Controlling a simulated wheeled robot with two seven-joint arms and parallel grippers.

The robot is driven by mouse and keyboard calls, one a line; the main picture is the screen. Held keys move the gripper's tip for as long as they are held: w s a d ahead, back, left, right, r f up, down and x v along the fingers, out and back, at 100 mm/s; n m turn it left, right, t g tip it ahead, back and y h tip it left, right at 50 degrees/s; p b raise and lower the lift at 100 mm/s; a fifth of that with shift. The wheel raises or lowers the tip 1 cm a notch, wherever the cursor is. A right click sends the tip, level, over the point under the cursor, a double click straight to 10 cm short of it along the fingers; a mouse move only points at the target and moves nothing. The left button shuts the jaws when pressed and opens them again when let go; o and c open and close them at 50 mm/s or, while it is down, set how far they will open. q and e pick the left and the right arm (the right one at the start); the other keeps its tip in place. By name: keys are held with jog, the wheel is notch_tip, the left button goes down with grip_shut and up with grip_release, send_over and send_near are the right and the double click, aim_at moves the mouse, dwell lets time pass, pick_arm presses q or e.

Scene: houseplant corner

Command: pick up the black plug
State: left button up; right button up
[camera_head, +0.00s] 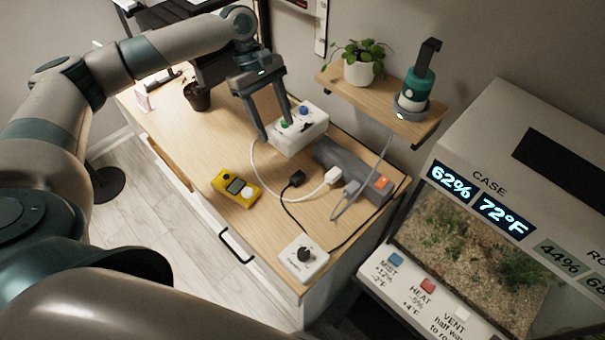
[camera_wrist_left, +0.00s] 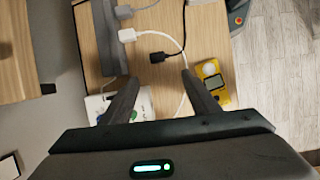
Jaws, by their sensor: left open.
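The black plug (camera_head: 297,180) lies on the wooden desk with its black cord, near the grey power strip (camera_head: 345,168). It also shows in the left wrist view (camera_wrist_left: 158,57), ahead of the fingers and between the white plug and the yellow meter. My left gripper (camera_head: 276,132) is open and empty, over the desk beside the white box with green and blue buttons (camera_head: 302,130), apart from the black plug. In the left wrist view its two fingers (camera_wrist_left: 158,88) point toward the plug area. My right gripper is not in view.
A white plug (camera_head: 333,176) and a grey plug (camera_head: 352,188) lie by the strip. A yellow meter (camera_head: 236,188) and a white dial box (camera_head: 304,258) stand nearby. A shelf (camera_head: 385,106) with a potted plant (camera_head: 362,64) overhangs the back. A terrarium case (camera_head: 480,230) stands right.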

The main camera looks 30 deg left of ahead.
pick_arm(q)
jog(key=p, duration=0.4)
send_near(296, 174)
jog(key=shift+s+d+f, duration=0.2)
jog(key=shift+s+f, duration=0.1)
jog(key=shift+f, duration=0.25)
jog(key=shift+s+d+f, duration=0.25)
jog(key=shift+s+f, duration=0.05)
jog(key=shift+f, duration=0.25)
jog(key=shift+d+f, duration=0.2)
jog(key=shift+f, duration=0.45)
jog(key=shift+d+f, duration=0.15)
jog(key=shift+f, duration=0.1)
jog(key=p+x, duration=0.2)
jog(key=x, duration=0.2)
jog(key=shift+w, duration=0.2)
jog(key=shift+d+f, duration=0.1)
jog(key=shift+f, duration=0.2)
